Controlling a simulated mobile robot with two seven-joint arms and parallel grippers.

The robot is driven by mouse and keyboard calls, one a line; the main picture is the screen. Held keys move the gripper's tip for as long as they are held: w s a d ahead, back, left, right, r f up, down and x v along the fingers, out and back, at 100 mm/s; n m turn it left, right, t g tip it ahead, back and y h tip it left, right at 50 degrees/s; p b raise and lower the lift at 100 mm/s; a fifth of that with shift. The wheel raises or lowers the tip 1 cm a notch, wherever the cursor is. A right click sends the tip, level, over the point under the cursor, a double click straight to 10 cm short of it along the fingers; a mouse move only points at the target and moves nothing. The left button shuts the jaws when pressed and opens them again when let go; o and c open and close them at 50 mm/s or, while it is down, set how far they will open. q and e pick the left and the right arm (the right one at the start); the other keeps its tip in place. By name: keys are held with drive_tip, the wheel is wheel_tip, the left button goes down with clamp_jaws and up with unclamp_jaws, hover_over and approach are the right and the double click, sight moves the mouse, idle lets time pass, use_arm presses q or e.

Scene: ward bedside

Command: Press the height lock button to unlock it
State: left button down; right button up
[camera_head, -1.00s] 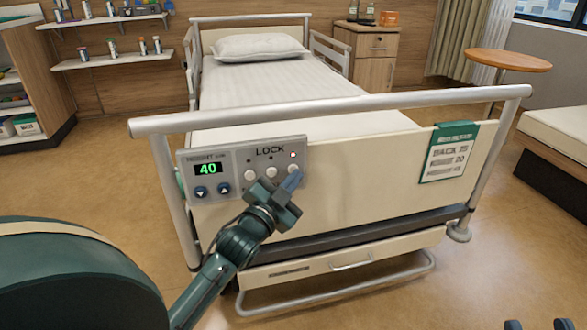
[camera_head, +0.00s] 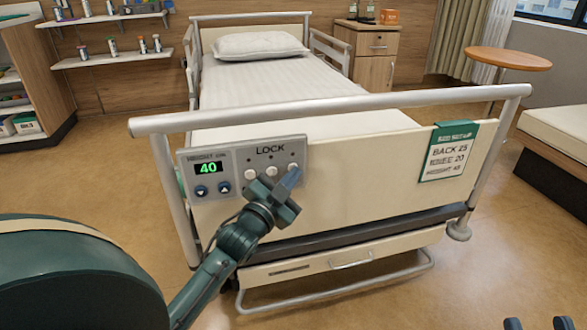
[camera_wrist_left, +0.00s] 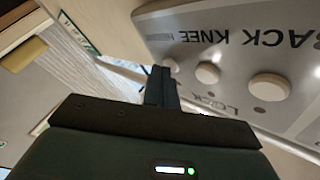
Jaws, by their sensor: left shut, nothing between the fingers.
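The control panel (camera_head: 240,168) is on the bed's footboard, with a display reading 40 and three round white buttons under LOCK. In the left wrist view the panel is upside down; the closed fingers (camera_wrist_left: 160,82) are at the height button (camera_wrist_left: 170,66), beyond the knee button (camera_wrist_left: 208,73) and back button (camera_wrist_left: 270,87). Contact is hard to tell. No red light shows above the right-hand button. My right gripper (camera_head: 538,324) barely shows, its two dark tips apart.
The bed's top rail (camera_head: 340,107) runs above the panel. A green-topped card (camera_head: 446,155) reading BACK 25, KNEE 20 and a height line hangs at the footboard's right. Two blue arrow buttons (camera_head: 213,190) sit below the display. Open floor lies in front of the bed.

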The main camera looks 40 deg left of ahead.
use_arm(q)
drive_tip(key=shift+s+d, duration=0.1)
drive_tip(key=shift+d, duration=0.05)
drive_tip(key=shift+s+d+p, duration=0.45)
drive_tip(key=shift+d, duration=0.05)
drive_tip(key=shift+s+d+p, duration=0.85)
drive_tip(key=shift+s+d, duration=0.8)
drive_tip(key=shift+d, duration=0.25)
